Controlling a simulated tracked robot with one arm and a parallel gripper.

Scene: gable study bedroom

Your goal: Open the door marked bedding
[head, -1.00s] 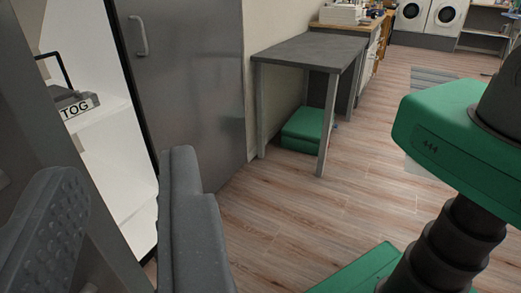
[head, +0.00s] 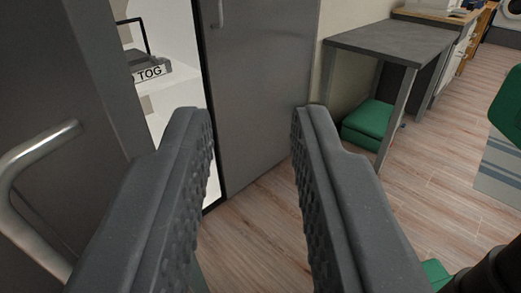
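A grey door (head: 75,75) stands swung out in the left foreground, with a metal bar handle (head: 45,143) at its near side. No bedding marking shows on it. A second grey door (head: 265,85), right of the opening, looks closed; its upright handle (head: 216,12) is cut by the top edge. Between them the white interior (head: 180,50) shows, with a grey item marked TOG (head: 150,71) on a shelf. My gripper (head: 252,112) is open and empty in the middle, right of the near handle and apart from it. My left finger hides part of the interior.
A grey table (head: 390,42) stands to the right, with green folded items (head: 368,125) beneath it. A counter (head: 437,16) stands behind the table.

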